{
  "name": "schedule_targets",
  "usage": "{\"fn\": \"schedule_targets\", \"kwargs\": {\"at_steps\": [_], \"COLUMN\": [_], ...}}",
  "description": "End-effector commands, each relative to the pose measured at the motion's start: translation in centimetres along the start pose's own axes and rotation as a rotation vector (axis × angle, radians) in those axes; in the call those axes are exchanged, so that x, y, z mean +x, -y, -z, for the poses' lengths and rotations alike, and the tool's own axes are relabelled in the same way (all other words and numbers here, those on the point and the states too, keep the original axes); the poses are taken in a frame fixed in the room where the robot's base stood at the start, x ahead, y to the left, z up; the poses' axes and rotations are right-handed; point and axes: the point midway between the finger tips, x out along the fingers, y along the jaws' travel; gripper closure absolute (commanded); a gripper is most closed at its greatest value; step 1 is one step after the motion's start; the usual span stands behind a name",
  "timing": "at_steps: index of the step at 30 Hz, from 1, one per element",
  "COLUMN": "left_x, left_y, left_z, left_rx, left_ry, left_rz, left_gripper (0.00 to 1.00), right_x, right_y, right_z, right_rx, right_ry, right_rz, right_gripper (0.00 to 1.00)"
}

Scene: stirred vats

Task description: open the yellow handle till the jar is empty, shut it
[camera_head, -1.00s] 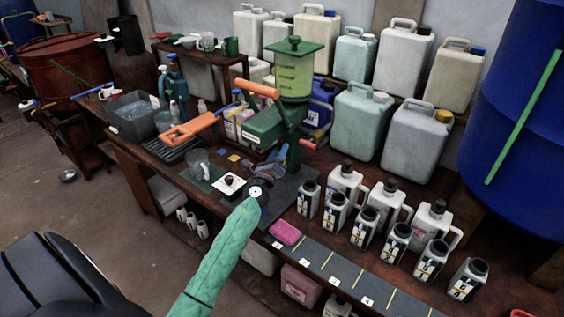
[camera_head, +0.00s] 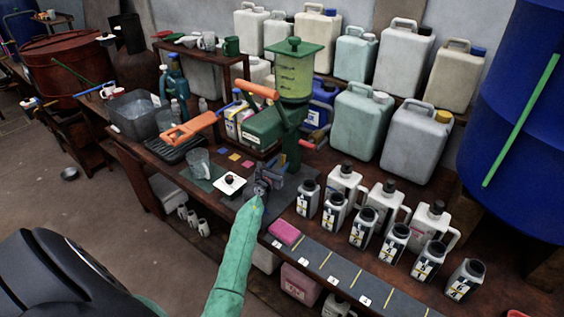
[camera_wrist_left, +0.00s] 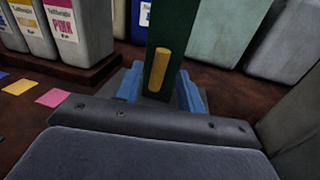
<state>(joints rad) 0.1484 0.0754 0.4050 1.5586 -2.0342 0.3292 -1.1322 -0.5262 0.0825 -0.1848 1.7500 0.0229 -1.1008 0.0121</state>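A translucent jar (camera_head: 295,75) with yellow-green contents and a green lid stands on top of a green machine with a green post (camera_head: 294,150). In the left wrist view the yellow handle (camera_wrist_left: 158,70) hangs upright against the dark green post (camera_wrist_left: 165,30). I cannot make out this handle in the head view. My left gripper (camera_head: 270,176) is in front of the post, low over the dark mat. Its blue fingers (camera_wrist_left: 158,92) are apart, one on each side of the handle's lower end, with no visible grip on it. My right gripper is not in view.
Orange handles (camera_head: 190,130) stick out left of the machine. A glass beaker (camera_head: 199,163) and a white plate with a dark knob (camera_head: 229,183) stand left of the gripper. A pink sponge (camera_head: 285,232) and several numbered bottles (camera_head: 333,213) are to the right.

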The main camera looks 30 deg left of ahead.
Motion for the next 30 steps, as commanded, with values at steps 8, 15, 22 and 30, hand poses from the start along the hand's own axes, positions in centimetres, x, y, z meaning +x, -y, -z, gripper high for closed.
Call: {"fn": "schedule_targets", "kwargs": {"at_steps": [8, 15, 22, 30], "left_x": [2.4, 2.6, 2.5, 2.5], "left_y": [0.0, 0.0, 0.0, -0.1], "left_z": [0.0, 0.0, 0.0, 0.1], "left_rx": [0.000, -0.001, -0.001, 0.025], "left_ry": [0.001, 0.001, 0.001, 0.005], "left_rz": [0.000, 0.000, 0.000, 0.000], "left_gripper": [0.61, 0.61, 0.93, 1.00], "right_x": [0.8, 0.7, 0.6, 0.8], "right_y": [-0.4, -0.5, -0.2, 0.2], "right_z": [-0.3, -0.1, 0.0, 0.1], "right_rx": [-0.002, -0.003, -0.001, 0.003], "right_ry": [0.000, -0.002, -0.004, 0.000], "right_rz": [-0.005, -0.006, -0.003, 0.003], "right_gripper": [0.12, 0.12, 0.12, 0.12]}}
